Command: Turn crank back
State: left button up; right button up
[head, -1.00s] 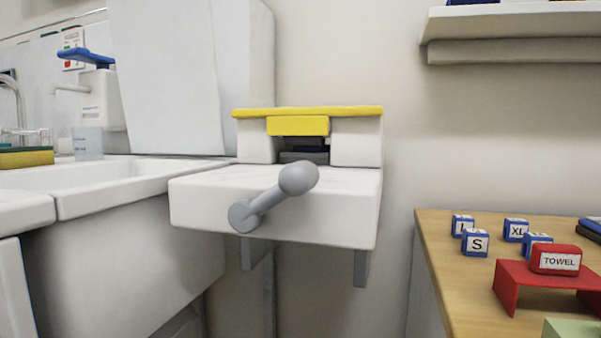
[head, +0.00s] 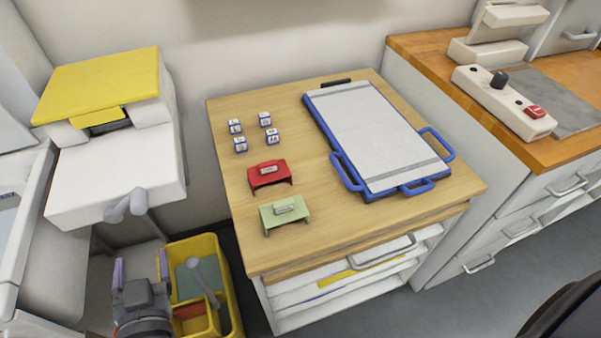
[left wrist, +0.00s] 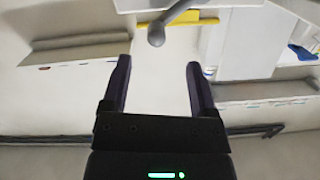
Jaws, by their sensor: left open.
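The grey crank (head: 126,205) with a ball knob sits on the front of a white unit (head: 95,180) with a yellow lid (head: 100,82). My left gripper (head: 140,260) is open and empty below the crank, fingers pointing up towards the unit. In the left wrist view the crank's knob (left wrist: 156,36) shows just beyond the gap between the open fingertips (left wrist: 158,66), apart from them. My right gripper is not in view.
A yellow bin (head: 236,300) stands on the floor beside my left gripper. Right of the unit is a wooden-topped cabinet (head: 225,185) with letter blocks, a red stand (head: 270,176), a green stand (head: 285,214) and a blue-framed board (head: 375,135).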

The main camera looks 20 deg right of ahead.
aim_at(140, 214)
pick_arm(q)
jog(key=shift+t, duration=0.4)
jog(key=w, duration=0.3)
jog(key=w+b, duration=0.1)
jog(key=w, duration=0.2)
jog(key=w+r+b, duration=0.1)
jog(key=w, duration=0.2)
jog(key=shift+d+r, duration=0.1)
jog(key=shift+d, duration=0.25)
jog(key=shift+w+r, duration=0.1)
jog(key=shift+w, duration=0.5)
grip_shut()
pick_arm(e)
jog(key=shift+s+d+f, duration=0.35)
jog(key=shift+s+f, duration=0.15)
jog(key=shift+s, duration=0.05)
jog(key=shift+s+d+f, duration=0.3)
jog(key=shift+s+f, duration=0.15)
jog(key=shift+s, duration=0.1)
